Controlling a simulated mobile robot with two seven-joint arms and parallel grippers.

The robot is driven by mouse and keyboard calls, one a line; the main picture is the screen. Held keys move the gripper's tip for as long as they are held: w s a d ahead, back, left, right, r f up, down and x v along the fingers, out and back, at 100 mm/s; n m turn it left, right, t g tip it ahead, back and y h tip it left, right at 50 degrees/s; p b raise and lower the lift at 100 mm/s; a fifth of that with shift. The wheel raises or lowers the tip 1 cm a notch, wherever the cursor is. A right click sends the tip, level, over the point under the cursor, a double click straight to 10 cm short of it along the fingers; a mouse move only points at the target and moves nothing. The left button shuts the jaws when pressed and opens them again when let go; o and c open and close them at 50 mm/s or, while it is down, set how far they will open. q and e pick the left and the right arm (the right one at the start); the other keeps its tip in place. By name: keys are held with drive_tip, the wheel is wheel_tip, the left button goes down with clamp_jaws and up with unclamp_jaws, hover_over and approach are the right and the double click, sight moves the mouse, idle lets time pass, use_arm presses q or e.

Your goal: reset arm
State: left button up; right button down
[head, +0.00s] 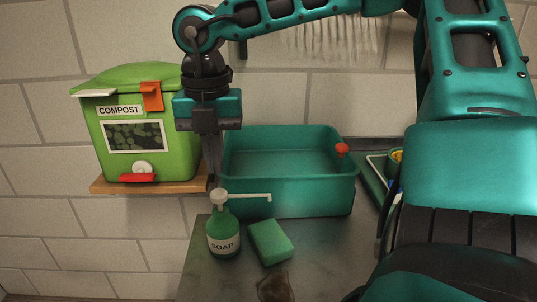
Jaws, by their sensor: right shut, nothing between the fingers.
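My right gripper (212,176) points straight down and is shut with nothing in it. Its arm comes in from the right and arches across the top of the head view. The fingertips appear just above the white pump head of the green soap bottle (223,240); I cannot tell whether they touch it. The fingers also overlap the left end of the green basin (290,196) in the picture. My left gripper is not in view.
A green compost bin (118,135) stands on a wooden shelf (150,187) at the left. A green sponge (270,242) lies beside the soap bottle on the grey counter (325,250). A dark stain marks the counter's front. A tray (376,180) is partly hidden by my arm.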

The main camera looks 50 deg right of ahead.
wheel_tip(320, 180, up, 3)
drive_tip(key=shift+r+p, duration=0.15)
drive_tip(key=shift+p, duration=0.5)
